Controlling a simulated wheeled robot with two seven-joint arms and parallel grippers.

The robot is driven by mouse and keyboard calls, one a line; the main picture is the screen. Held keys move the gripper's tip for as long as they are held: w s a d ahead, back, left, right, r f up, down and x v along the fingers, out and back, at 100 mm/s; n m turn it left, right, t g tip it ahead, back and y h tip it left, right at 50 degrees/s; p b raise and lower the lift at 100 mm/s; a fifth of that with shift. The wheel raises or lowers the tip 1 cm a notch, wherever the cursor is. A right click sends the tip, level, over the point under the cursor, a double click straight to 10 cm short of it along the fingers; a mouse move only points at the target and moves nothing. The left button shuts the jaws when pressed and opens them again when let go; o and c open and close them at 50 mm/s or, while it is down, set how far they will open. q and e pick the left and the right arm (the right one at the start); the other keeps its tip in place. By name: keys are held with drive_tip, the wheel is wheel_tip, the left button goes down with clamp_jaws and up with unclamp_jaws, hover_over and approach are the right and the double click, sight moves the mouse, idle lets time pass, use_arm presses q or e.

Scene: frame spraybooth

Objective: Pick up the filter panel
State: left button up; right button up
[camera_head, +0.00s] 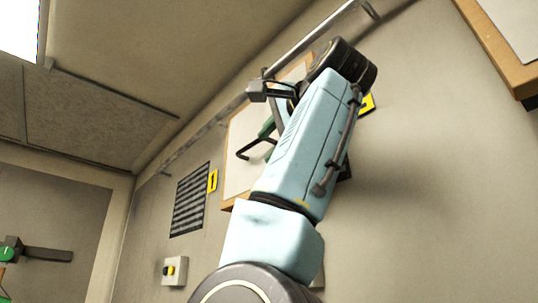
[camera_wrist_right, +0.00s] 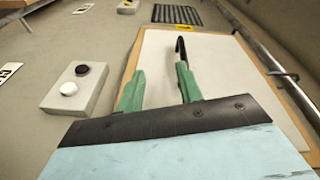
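A pale, wood-edged panel, which seems to be the filter panel (camera_head: 238,183), is on the wall under the rail, partly hidden behind my right arm. In the right wrist view the panel (camera_wrist_right: 222,58) lies beyond my fingers. A thin black hooked bar (camera_wrist_right: 180,46) stands near the tip of one finger; it may be a handle, and its attachment is unclear. My right gripper (camera_wrist_right: 158,90) has its green fingers apart, with nothing seen clamped between them. In the head view the gripper (camera_head: 268,128) shows partly behind my arm. My left gripper is not identifiable.
A metal rail (camera_head: 215,125) runs along the wall. A dark louvred grille (camera_head: 190,200) and a switch box (camera_head: 174,271) are left of the panel. Another wood-edged panel (camera_head: 508,32) is at upper right. A dark bar (camera_head: 45,254) with green parts stands at far left.

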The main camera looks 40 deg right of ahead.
sight(255, 142)
drive_tip(key=s+r, duration=0.3)
drive_tip(key=s, duration=0.2)
drive_tip(key=shift+m+t, duration=0.3)
drive_tip(key=shift+m, duration=0.1)
drive_tip(key=w+p, duration=0.2)
drive_tip(key=w, duration=0.2)
drive_tip(key=w+p, duration=0.1)
drive_tip(key=w, duration=0.2)
drive_tip(key=w+d+p, duration=0.1)
drive_tip(key=w+p, duration=0.1)
drive_tip(key=w, duration=0.2)
drive_tip(key=shift+w+r+p, duration=0.35)
drive_tip(key=shift+r, duration=0.05)
drive_tip(key=shift+w+d, duration=0.1)
drive_tip(key=shift+w, duration=0.3)
drive_tip(key=shift+s, duration=0.1)
drive_tip(key=shift+c, duration=0.2)
drive_tip(key=c, duration=0.7)
clamp_jaws()
drive_tip(key=shift+s, duration=0.1)
